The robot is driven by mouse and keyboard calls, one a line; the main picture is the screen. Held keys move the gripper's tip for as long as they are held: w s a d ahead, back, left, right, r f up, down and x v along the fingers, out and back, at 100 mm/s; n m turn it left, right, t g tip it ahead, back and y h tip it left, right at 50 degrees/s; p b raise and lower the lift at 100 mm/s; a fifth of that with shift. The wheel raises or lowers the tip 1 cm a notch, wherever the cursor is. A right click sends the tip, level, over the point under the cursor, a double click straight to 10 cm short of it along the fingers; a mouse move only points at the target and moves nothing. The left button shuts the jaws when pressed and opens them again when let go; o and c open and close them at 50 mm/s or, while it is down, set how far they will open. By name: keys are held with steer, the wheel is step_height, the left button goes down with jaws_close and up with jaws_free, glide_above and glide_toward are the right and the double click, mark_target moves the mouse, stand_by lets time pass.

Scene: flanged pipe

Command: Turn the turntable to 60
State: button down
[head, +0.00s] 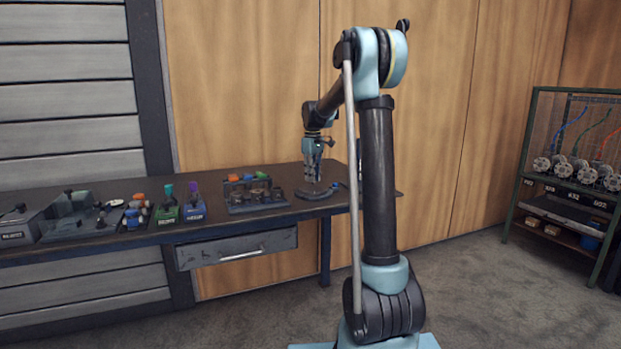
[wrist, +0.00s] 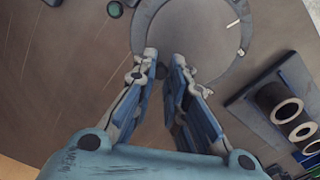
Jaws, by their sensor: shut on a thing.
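The turntable shows in the wrist view as a grey ring (wrist: 146,14) lying flat on the brown bench top, with small pale marks on its right side. In the head view it is a dark disc (head: 315,193) near the bench's right end. My gripper (wrist: 165,62) reaches down to the near-left edge of the ring, its two fingers close together with a narrow gap. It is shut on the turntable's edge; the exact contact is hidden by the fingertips. In the head view my gripper (head: 312,178) is right above the disc. I cannot read any angle scale.
A dark holder (head: 257,208) with several cylinders stands just left of the turntable; it is at the right in the wrist view (wrist: 257,118). A rack (head: 520,205) stands apart at the right.

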steer(key=d+m, duration=0.1)
steer(key=m, duration=0.1)
steer(key=d+m, duration=0.1)
steer(key=m, duration=0.1)
steer(key=shift+m, duration=0.3)
steer(key=shift+s+d+m, duration=0.2)
steer(key=shift+d+m, duration=0.1)
steer(key=shift+m, duration=0.6)
steer(key=shift+s+d+m, duration=0.2)
steer(key=shift+d+m, duration=0.05)
steer(key=shift+m, duration=0.65)
steer(key=c, duration=1.6)
jaws_free()
steer(key=shift+d, duration=0.1)
steer(key=shift+o, duration=0.2)
steer(key=shift+s, duration=0.1)
